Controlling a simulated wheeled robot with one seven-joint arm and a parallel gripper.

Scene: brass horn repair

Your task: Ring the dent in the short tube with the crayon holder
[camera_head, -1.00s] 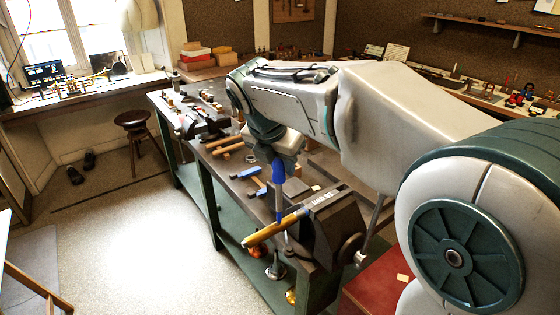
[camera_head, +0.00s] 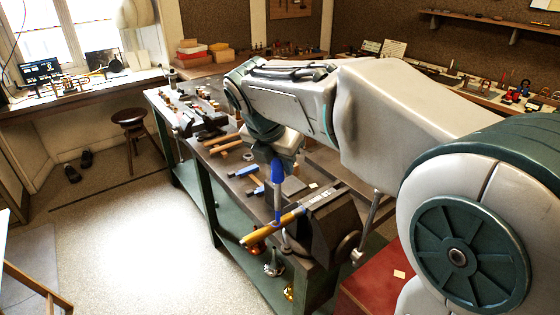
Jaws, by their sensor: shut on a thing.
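My gripper (camera_head: 277,160) points down over the near end of the bench and is shut on the blue crayon holder (camera_head: 277,186). The holder hangs upright, its lower end at or just above the short brass tube (camera_head: 272,227); I cannot tell whether they touch. The tube lies slanted, its far end at the dark vise (camera_head: 335,222) and its near end sticking out past the bench edge. The dent is too small to make out from here.
Blue-headed hammers (camera_head: 246,170) and wooden handles lie on the bench (camera_head: 235,187) behind the tube. A second vise (camera_head: 205,120) and small parts stand farther along. A stool (camera_head: 130,118) is at the left; open floor lies left of the bench.

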